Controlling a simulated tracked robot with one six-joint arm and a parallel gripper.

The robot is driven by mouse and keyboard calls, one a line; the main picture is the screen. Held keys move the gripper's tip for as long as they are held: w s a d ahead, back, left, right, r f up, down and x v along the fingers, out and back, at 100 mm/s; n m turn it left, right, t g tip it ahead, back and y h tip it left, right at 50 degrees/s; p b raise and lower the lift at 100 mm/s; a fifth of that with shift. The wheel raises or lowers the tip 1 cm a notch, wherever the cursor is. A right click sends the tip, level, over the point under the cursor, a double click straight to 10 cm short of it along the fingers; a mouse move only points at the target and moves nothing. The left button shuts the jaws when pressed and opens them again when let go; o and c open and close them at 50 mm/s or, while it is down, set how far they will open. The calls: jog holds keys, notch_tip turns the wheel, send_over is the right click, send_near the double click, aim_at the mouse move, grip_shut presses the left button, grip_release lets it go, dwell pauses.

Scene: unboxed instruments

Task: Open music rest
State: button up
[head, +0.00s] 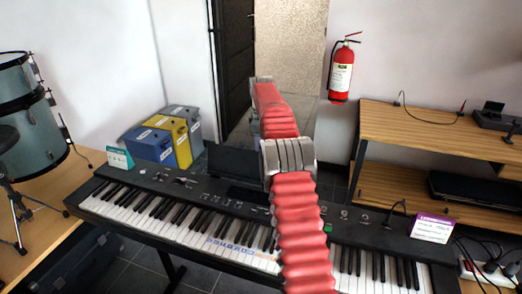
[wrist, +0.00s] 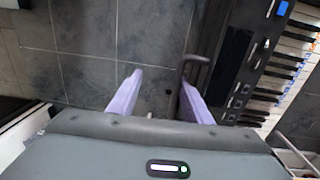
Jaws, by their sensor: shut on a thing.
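The electronic keyboard (head: 190,205) stands across the head view. Its black music rest (head: 232,163) shows as a dark panel at the back, left of my red arm, which hides part of it. In the wrist view, my gripper (wrist: 160,90) has two pale purple fingers, and a thin dark bent bar of the music rest (wrist: 183,72) lies between them, against the right finger. My gripper is shut on this bar, though a gap shows beside the left finger. The keyboard's panel and keys (wrist: 285,70) are at the right of the wrist view. My fingertips cannot be made out in the head view.
Blue, yellow and grey boxes (head: 176,140) stand behind the keyboard's left end. A wooden shelf (head: 430,135) is at the right, with a fire extinguisher (head: 341,75) on the wall. Drums (head: 28,110) are at the left. Dark floor tiles (wrist: 90,75) lie clear below my gripper.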

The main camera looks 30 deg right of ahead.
jog(key=shift+d, duration=0.55)
jog(key=shift+c, duration=0.5)
jog(key=shift+r, duration=0.45)
jog(key=r, duration=0.4)
jog(key=shift+a+r, duration=0.15)
jog(key=shift+a, duration=0.05)
jog(key=shift+c, duration=0.5)
jog(key=shift+a+r, duration=0.25)
jog(key=shift+r, duration=0.75)
jog(key=shift+c, duration=0.3)
jog(key=shift+s+r, duration=0.1)
jog(key=shift+a, duration=0.1)
